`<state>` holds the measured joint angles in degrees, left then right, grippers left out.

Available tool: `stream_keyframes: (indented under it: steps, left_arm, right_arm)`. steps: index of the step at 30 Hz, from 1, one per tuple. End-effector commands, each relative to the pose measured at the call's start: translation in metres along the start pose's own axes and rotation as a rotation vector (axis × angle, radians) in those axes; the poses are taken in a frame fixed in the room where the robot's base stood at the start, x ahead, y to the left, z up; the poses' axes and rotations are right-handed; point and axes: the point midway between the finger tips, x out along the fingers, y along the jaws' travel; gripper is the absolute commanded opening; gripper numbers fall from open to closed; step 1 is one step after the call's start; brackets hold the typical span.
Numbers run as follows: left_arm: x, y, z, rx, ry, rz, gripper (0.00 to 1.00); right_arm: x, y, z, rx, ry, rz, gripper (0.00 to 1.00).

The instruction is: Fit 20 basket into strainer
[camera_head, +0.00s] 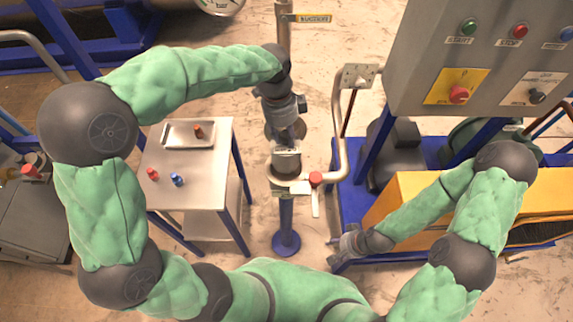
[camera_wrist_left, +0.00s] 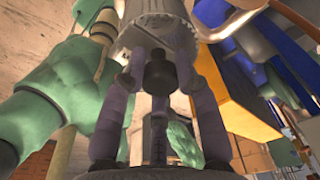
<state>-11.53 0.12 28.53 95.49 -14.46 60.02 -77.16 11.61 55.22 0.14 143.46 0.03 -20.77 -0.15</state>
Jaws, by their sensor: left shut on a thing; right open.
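My left gripper (camera_head: 287,138) points down above the strainer (camera_head: 288,187), a pipe-mounted body on a blue-footed post. In the left wrist view, its fingers (camera_wrist_left: 158,60) are shut around the end of a silver, ribbed cylinder (camera_wrist_left: 158,22), which looks like the basket. A dark knob sits between the fingers. In the head view the gripper and wrist hide most of what is held, and I cannot tell whether the basket is inside the strainer or just over it. My right gripper (camera_head: 343,250) is open and empty, low beside the blue frame.
A steel table (camera_head: 190,185) left of the strainer bears a tray (camera_head: 170,137) and small red and blue parts. A red valve handle (camera_head: 315,179) and a curved pipe (camera_head: 340,120) stand close right. A grey control box (camera_head: 480,60) hangs at upper right.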

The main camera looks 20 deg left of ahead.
Motion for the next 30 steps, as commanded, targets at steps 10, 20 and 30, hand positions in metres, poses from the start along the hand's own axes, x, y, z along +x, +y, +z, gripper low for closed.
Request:
stream_keyframes:
  steps: [10, 20, 30]
  left_arm:
    - [0.07, 0.0, 0.009, -0.001, 0.0, 0.0, 0.0]
    - [0.101, 0.0, 0.013, -0.002, 0.001, 0.001, 0.0]
    - [0.137, -0.001, 0.017, -0.001, 0.001, -0.003, 0.0]
  right_arm:
    - [0.012, 0.004, -0.001, 0.0, 0.0, 0.0, 0.55]
    - [0.018, 0.006, -0.001, 0.0, 0.001, 0.0, 0.55]
    - [0.024, 0.008, -0.001, 0.0, 0.001, 0.0, 0.55]
